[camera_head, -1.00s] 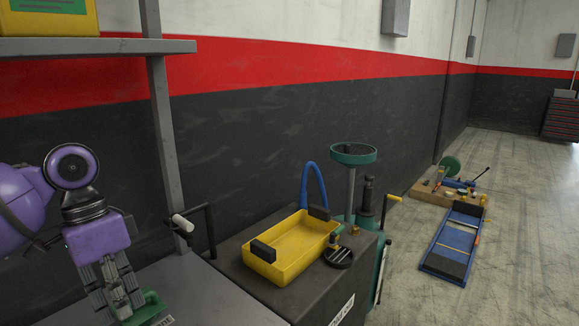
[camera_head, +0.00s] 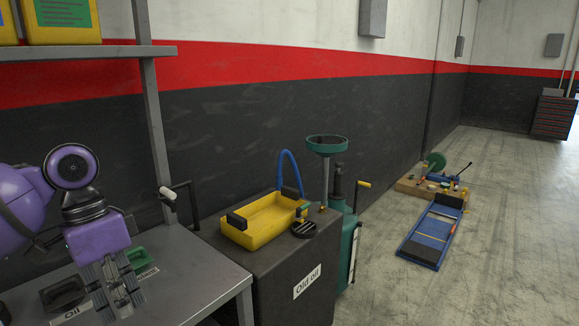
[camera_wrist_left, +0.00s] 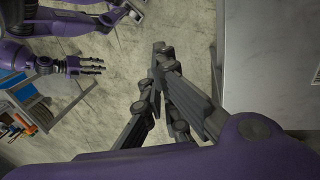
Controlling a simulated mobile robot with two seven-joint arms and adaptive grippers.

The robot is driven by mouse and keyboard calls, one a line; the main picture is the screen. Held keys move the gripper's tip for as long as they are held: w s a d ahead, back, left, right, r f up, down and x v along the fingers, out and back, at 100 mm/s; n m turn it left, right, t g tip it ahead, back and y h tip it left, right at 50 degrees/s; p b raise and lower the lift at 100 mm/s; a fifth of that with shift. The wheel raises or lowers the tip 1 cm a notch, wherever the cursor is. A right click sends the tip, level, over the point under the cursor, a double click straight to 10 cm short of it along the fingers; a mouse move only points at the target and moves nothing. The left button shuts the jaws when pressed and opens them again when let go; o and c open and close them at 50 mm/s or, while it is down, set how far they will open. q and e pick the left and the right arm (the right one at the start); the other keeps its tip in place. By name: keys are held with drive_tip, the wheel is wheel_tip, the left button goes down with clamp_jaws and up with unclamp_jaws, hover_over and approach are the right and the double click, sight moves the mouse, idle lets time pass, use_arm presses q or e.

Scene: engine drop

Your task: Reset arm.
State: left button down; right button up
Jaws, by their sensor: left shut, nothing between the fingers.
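My left arm, purple with grey fingers, comes in from the left of the head view. Its gripper (camera_head: 120,300) points down in front of the grey workbench (camera_head: 205,285), with its fingers shut and nothing held. The same fingers also show shut in the left wrist view (camera_wrist_left: 160,65), over bare floor beside a pale grey surface. My right gripper (camera_wrist_left: 88,65) appears at the upper left of the left wrist view; it is too small to tell whether it is open.
A dark container (camera_head: 62,294) and a green one (camera_head: 140,258) stand on the labelled bench. To the right is an "Old oil" cabinet (camera_head: 285,270) with a yellow tray (camera_head: 262,235) on top. A green funnel stand (camera_head: 327,146) and blue ramp (camera_head: 432,235) follow.

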use_arm(q)
drive_tip(key=w+d+f+t+h, duration=0.15)
drive_tip(key=w+t, duration=0.25)
drive_tip(key=w, duration=0.4)
drive_tip(key=w+d+f+t+y, duration=0.1)
drive_tip(key=w+d+f+t, duration=0.15)
drive_tip(key=w, duration=0.55)
drive_tip(key=d+f+n+t+h, duration=0.1)
drive_tip(key=d+f+t, duration=0.15)
drive_tip(key=f, duration=0.45)
drive_tip(key=d+f+t+h, duration=0.1)
drive_tip(key=d+f+t, duration=0.15)
drive_tip(key=f, duration=0.55)
drive_tip(key=s+f+n+y, duration=0.1)
drive_tip(key=s+f+n, duration=0.1)
drive_tip(key=s+f, duration=0.6)
drive_tip(key=s+f+n+y, duration=0.2)
drive_tip(key=s+f, duration=0.6)
drive_tip(key=s, duration=0.8)
drive_tip(key=s+f+n+y, duration=0.1)
drive_tip(key=s+f+n, duration=0.1)
drive_tip(key=s+f, duration=0.6)
drive_tip(key=s+g, duration=0.1)
drive_tip(key=s, duration=0.3)
drive_tip(key=shift+s+f+n, duration=0.15)
drive_tip(key=shift+f+n, duration=0.15)
drive_tip(key=shift+f, duration=0.05)
use_arm(e)
drive_tip(key=shift+w+r, duration=0.1)
drive_tip(key=shift+w, duration=0.1)
